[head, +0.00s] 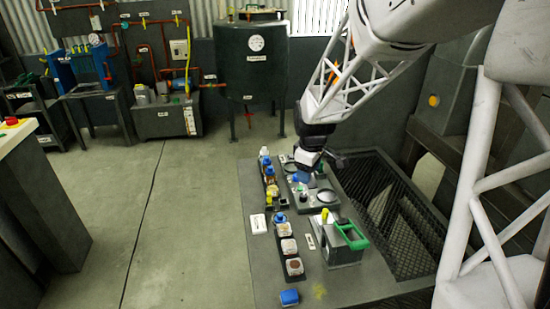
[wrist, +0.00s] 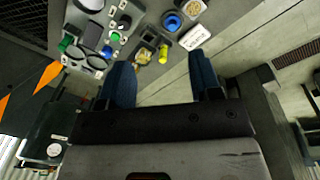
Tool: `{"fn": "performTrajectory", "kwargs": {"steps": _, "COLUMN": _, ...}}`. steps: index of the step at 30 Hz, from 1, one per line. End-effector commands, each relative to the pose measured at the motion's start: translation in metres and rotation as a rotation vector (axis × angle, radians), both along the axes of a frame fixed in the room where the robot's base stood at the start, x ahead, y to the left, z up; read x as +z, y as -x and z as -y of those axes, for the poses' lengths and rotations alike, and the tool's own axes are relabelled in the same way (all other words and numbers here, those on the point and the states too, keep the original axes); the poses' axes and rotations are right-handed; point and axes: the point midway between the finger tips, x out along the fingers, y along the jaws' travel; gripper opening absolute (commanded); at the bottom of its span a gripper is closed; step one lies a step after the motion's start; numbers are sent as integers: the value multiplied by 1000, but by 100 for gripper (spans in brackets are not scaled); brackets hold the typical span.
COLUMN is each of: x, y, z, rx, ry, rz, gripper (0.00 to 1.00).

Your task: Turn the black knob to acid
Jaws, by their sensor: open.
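My gripper (head: 312,160) is above the far part of the grey workbench in the head view, near a blue-topped item. In the wrist view its two blue fingers (wrist: 162,72) are spread apart with nothing between them. A grey panel (wrist: 84,38) with round rings, a green part and small dark parts lies beyond the fingers, at the upper left. A small dark round part (wrist: 124,20) there may be the black knob, but I cannot be sure. No acid label is readable in either view. The gripper partly covers this area in the head view.
A row of small containers stands along the bench's left side, with a white box (head: 258,223) beside it. A device with a green handle (head: 352,236) and a blue box (head: 289,297) are nearer. A dark green tank (head: 252,70) stands behind. The floor at left is clear.

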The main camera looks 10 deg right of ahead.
Motion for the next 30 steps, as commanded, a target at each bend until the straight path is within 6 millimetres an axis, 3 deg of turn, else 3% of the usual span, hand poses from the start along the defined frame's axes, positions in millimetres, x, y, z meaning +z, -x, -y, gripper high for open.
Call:
{"fn": "performTrajectory", "kwargs": {"steps": 18, "x": -104, "y": -100, "z": 26, "rx": 311, "ry": 22, "rz": -54, "gripper": 58}}
{"fn": "performTrajectory", "kwargs": {"steps": 24, "x": -127, "y": -117, "z": 31, "rx": 374, "ry": 24, "rz": -63, "gripper": 58}}
{"fn": "performTrajectory", "kwargs": {"steps": 30, "x": -134, "y": -122, "z": 32, "rx": 396, "ry": 25, "rz": -64, "gripper": 58}}
